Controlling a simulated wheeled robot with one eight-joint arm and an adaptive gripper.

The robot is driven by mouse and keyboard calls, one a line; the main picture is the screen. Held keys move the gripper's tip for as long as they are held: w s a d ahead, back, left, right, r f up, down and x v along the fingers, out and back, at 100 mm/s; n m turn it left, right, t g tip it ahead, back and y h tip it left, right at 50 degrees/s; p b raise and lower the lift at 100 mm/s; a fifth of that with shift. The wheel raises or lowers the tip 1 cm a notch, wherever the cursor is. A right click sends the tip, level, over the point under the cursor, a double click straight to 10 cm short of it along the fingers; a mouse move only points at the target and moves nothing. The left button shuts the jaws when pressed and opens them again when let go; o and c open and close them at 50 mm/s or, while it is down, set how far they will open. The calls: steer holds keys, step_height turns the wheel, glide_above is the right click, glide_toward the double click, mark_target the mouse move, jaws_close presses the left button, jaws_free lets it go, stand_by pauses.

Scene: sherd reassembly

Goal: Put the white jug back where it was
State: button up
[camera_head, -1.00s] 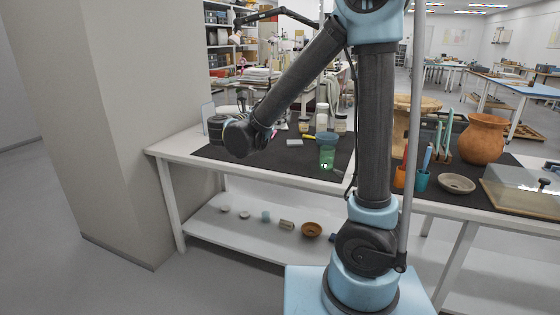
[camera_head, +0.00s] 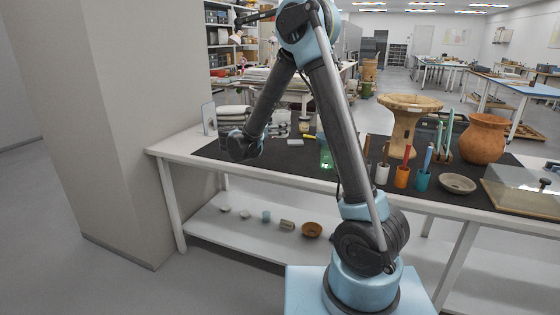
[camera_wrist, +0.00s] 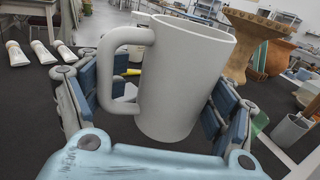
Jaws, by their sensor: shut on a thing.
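The white jug (camera_wrist: 185,75) fills the middle of the wrist view, upright or nearly so, with its open rim up and its handle (camera_wrist: 118,65) to the left. My gripper (camera_wrist: 160,105) is shut on it, with blue-padded fingers on both sides of its body. The jug's base is partly hidden, and I cannot tell whether it touches the bench. In the head view my arm reaches to the left part of the dark mat (camera_head: 290,160) and mostly hides the gripper and the jug.
Several white tubes (camera_wrist: 42,52) lie on the mat at the left. A green glass (camera_head: 326,157) stands beside my arm. A turned pedestal (camera_head: 408,115), tool cups (camera_head: 402,177), a terracotta jar (camera_head: 485,140) and a shallow bowl (camera_head: 457,184) stand farther right. An upright frame (camera_head: 208,117) stands at the left.

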steer(key=shift+w+d+f, duration=0.15)
steer(key=shift+w+f, duration=0.15)
steer(key=shift+f, duration=4.95)
steer(key=o, duration=1.3)
steer(key=shift+f, duration=0.1)
